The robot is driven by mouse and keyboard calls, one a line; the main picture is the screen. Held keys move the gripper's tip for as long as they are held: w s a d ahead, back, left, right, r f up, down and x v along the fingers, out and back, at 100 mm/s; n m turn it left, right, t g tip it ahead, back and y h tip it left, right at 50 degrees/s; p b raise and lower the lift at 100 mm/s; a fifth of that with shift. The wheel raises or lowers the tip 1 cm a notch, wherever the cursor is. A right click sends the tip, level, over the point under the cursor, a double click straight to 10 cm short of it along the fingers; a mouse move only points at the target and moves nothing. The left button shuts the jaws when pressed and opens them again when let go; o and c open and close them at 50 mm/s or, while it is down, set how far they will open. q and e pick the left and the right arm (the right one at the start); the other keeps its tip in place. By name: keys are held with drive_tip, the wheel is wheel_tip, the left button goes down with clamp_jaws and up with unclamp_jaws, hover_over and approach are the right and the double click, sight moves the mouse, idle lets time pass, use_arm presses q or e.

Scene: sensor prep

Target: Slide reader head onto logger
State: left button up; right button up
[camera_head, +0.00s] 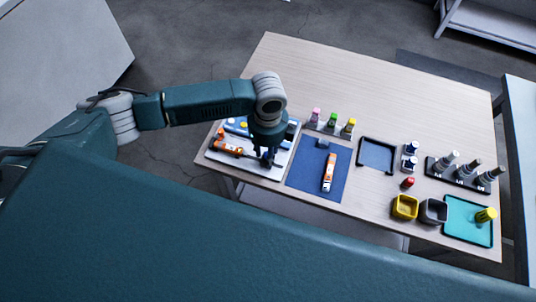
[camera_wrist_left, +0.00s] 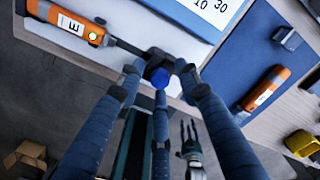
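An orange handheld tool (camera_wrist_left: 70,22) with a white "E" label and a dark shaft ending in a dark, blue-tipped head (camera_wrist_left: 160,78) lies on the white board; it also shows in the head view (camera_head: 228,147). My left gripper (camera_wrist_left: 158,72) is low over the board, its fingers spread around that head; small gaps seem to show beside it. An orange device with a white label (camera_head: 329,172) lies on the blue mat (camera_head: 305,180), and a small grey-blue block (camera_head: 323,143) sits near the mat's back edge. I cannot tell which is the reader head. My right gripper (camera_wrist_left: 188,130) hangs small below, fingers apart.
Behind the mat stand pink, green and yellow capped bottles (camera_head: 333,121). To the right are a dark tray (camera_head: 363,143), a yellow bin (camera_head: 404,207), a grey bin (camera_head: 433,211), a rack of bottles (camera_head: 440,178) and a teal tray (camera_head: 455,228). The table's back is clear.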

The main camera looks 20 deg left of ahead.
use_arm(q)
drive_tip(key=c, duration=0.8)
drive_tip(key=shift+a, duration=0.6)
drive_tip(key=shift+w+a+p, duration=0.15)
drive_tip(key=shift+a+p, duration=0.95)
drive_tip(key=shift+a, duration=1.45)
drive_tip(key=shift+p, duration=0.3)
drive_tip(key=o, duration=0.8)
